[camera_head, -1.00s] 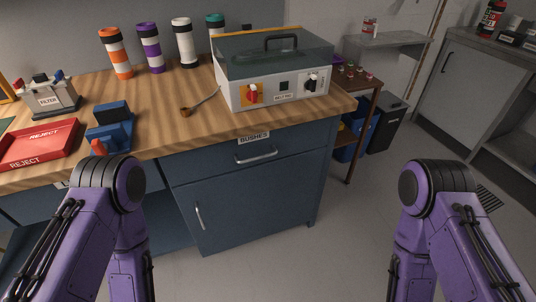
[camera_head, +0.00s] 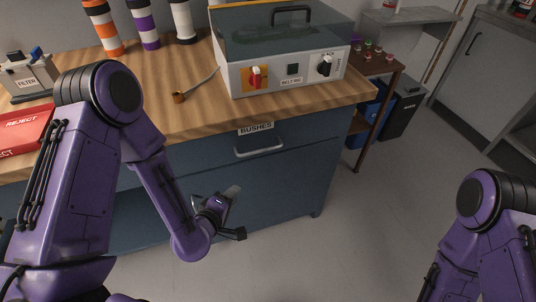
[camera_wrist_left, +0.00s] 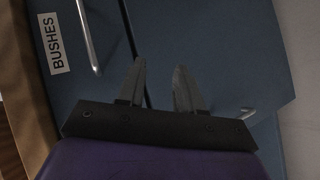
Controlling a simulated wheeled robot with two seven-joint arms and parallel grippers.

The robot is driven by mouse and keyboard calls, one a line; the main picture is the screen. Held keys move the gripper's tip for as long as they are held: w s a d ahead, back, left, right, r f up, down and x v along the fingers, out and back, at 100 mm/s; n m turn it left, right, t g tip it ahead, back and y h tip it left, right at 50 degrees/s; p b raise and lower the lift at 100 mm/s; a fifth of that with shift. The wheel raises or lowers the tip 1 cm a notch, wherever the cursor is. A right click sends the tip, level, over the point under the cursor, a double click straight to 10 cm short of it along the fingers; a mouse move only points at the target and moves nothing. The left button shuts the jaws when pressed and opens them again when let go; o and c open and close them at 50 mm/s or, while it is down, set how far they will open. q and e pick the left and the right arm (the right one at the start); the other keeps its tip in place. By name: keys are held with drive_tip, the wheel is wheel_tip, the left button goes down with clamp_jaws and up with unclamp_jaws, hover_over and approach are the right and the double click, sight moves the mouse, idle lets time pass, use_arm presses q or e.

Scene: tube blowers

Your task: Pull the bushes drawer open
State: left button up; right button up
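The bushes drawer (camera_head: 298,133) is a blue drawer front under the wooden bench top, with a silver bar handle (camera_head: 259,150) and a white BUSHES label (camera_head: 256,128) above it. It looks shut. My left gripper (camera_head: 228,205) is in front of the cabinet, below and left of the handle, not touching it. In the left wrist view its two fingers (camera_wrist_left: 160,88) are apart with nothing between them, and the drawer handle (camera_wrist_left: 87,35) lies to their upper left, beside the label (camera_wrist_left: 54,43). My right gripper is out of view.
The cabinet door (camera_head: 280,190) is below the drawer; its handle (camera_wrist_left: 246,113) shows in the left wrist view. Floor to the right is clear.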

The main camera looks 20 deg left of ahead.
sight(258, 152)
use_arm(q)
drive_tip(key=w+d+r+n+t+h, duration=0.1)
drive_tip(key=w+d+r+n+t, duration=0.2)
drive_tip(key=r, duration=0.4)
drive_tip(key=shift+h, duration=0.3)
drive_tip(key=x, duration=0.7)
drive_tip(key=a+p+x, duration=0.1)
drive_tip(key=x, duration=0.2)
drive_tip(key=shift+w+r, duration=0.35)
drive_tip(key=shift+w+d+f, duration=0.15)
drive_tip(key=shift+w, duration=0.35)
clamp_jaws()
